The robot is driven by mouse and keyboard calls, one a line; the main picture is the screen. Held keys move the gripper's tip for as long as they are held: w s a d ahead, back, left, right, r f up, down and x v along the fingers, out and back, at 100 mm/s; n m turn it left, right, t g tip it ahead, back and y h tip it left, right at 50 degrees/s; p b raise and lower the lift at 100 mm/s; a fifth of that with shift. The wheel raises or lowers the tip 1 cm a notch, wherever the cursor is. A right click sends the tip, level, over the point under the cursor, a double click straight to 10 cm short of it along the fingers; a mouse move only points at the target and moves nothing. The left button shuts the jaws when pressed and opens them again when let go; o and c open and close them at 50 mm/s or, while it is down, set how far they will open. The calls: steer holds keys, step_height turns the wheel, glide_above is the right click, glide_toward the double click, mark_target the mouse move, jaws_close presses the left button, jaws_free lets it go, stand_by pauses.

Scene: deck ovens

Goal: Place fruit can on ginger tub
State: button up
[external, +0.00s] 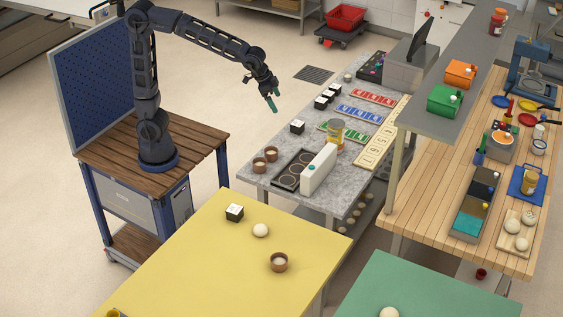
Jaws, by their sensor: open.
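A yellow can with a silvery top (336,134), which looks like the fruit can, stands upright on the grey stone counter behind a white upright block. I cannot tell for sure which thing is the ginger tub; two small brown tubs with pale contents, one in front (259,165) and one behind (272,154), stand at the counter's left front. A similar brown tub (279,262) is on the yellow table. My gripper (272,101), with teal fingers, is open and empty in the air, up and left of the can, apart from everything.
The white block (318,170) and a dark tray with round wells (292,170) take up the counter's front. Black-and-white cubes (297,127) and coloured strips (358,114) lie farther back. A raised grey shelf (448,75) runs along the right. The yellow table (205,270) is mostly clear.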

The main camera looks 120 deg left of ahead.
steer(key=s+d+r+m+h, duration=0.1)
steer(key=s+d+r+m, duration=0.2)
steer(key=s+d, duration=1.15)
steer(key=s+d+f+m, duration=0.1)
steer(key=s+d+f, duration=0.1)
steer(key=s, duration=0.5)
steer(key=s+d+f+m+h, duration=0.1)
steer(key=s+d+f, duration=0.1)
steer(key=s+d, duration=0.2)
steer(key=s, duration=0.3)
steer(key=shift+s+f+t+h, duration=0.2)
steer(key=shift+s+t+h, duration=0.1)
steer(key=shift+s+t, duration=0.1)
